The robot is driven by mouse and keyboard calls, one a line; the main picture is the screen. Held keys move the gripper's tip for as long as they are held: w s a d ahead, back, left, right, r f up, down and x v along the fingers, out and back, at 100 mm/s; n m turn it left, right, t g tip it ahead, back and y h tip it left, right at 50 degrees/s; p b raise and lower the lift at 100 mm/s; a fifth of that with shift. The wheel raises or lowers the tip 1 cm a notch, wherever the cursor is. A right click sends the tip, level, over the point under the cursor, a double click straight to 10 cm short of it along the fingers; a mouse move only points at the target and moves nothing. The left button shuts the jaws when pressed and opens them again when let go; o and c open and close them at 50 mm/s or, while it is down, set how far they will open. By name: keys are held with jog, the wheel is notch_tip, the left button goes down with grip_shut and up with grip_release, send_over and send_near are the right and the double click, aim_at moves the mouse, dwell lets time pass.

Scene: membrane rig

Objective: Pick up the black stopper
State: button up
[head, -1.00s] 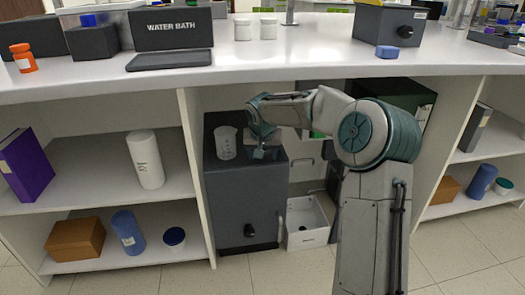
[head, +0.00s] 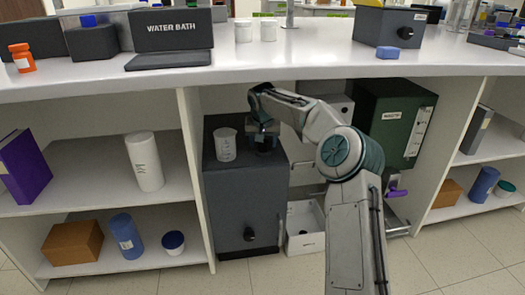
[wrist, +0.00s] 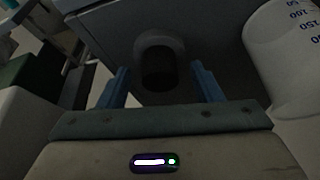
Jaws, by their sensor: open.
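The black stopper (wrist: 158,68) shows in the wrist view as a dark round piece with a grey round part behind it, over the dark grey cabinet. My gripper (wrist: 160,85) is open, its two blue fingers apart on either side of the stopper in that view. I cannot tell whether they reach down around it. In the head view my gripper (head: 264,135) points down over the top of the dark grey cabinet (head: 240,195). The stopper is dark against that top and partly hidden by the gripper there.
A clear graduated beaker (head: 225,145) stands left of my gripper on the cabinet; it also shows in the wrist view (wrist: 288,55). The bench top (head: 300,60) hangs above. A white bin (head: 305,242) and a green cabinet (head: 395,125) are to the right.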

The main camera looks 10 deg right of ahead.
jog(key=shift+w+f+b, duration=0.2)
jog(key=shift+f+b, duration=0.35)
jog(key=shift+f, duration=0.05)
jog(key=c, duration=0.6)
jog(key=shift+c, duration=0.2)
jog(key=shift+r+p, duration=0.25)
jog(key=shift+p, duration=0.05)
jog(key=shift+r+p, duration=0.35)
jog(key=shift+p, duration=0.2)
jog(key=shift+s+f, duration=0.15)
jog(key=shift+s, duration=0.25)
jog(key=s+a+p, duration=0.2)
jog(key=s+a, duration=0.1)
jog(key=s, duration=1.3)
jog(key=shift+s+a+p, duration=0.2)
jog(key=shift+s+p, duration=0.1)
jog(key=shift+s, duration=0.1)
